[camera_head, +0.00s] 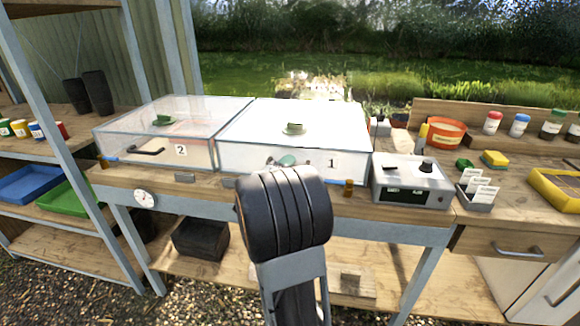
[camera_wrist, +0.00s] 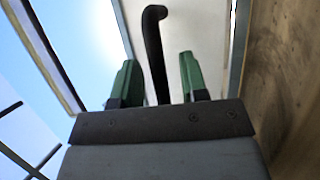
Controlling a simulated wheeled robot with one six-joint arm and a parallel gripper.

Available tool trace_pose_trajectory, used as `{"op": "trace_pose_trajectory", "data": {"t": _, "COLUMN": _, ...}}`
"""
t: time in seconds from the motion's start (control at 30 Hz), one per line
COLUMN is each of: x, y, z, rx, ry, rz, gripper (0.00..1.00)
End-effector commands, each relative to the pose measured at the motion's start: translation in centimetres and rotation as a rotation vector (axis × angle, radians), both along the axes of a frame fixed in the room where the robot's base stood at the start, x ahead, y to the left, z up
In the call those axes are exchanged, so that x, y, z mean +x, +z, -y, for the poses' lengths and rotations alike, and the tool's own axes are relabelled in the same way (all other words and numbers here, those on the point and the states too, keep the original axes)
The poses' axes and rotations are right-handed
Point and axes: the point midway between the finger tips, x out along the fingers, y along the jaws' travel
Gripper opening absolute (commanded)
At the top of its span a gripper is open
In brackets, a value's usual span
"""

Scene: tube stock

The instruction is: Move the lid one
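Two clear-lidded boxes stand side by side on the bench. The left one, labelled 2, has a similar lid (camera_head: 205,108) and a dark front handle (camera_head: 147,151). My gripper (camera_head: 287,160) is at the front of box 1, mostly hidden by my arm. In the wrist view my gripper (camera_wrist: 159,80) is open, its green fingers either side of a dark handle (camera_wrist: 154,45), with gaps showing on both sides.
A grey control box (camera_head: 411,180) stands just right of box 1. Farther right are an orange pot (camera_head: 446,133), labelled bottles and a yellow tray (camera_head: 557,190). Shelving (camera_head: 75,160) stands on the left. A black crate (camera_head: 200,239) sits on the lower shelf.

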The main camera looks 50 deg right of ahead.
Motion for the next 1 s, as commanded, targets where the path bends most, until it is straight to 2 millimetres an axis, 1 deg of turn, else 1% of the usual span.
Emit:
{"op": "trace_pose_trajectory", "data": {"t": 0.1, "x": 0.03, "y": 0.05, "z": 0.41, "rx": 0.0, "ry": -0.001, "rz": 0.0, "gripper": 0.4}}
{"op": "trace_pose_trajectory", "data": {"t": 0.37, "x": 0.06, "y": 0.06, "z": 0.45, "rx": 0.001, "ry": 0.0, "rz": 0.0, "gripper": 0.4}}
{"op": "trace_pose_trajectory", "data": {"t": 0.47, "x": 0.07, "y": 0.06, "z": 0.44, "rx": 0.001, "ry": 0.0, "rz": 0.0, "gripper": 0.32}}
{"op": "trace_pose_trajectory", "data": {"t": 0.8, "x": 0.07, "y": 0.05, "z": 0.42, "rx": 0.001, "ry": 0.0, "rz": 0.0, "gripper": 0.0}}
{"op": "trace_pose_trajectory", "data": {"t": 1.0, "x": 0.07, "y": 0.04, "z": 0.41, "rx": 0.001, "ry": 0.001, "rz": 0.0, "gripper": 0.0}}
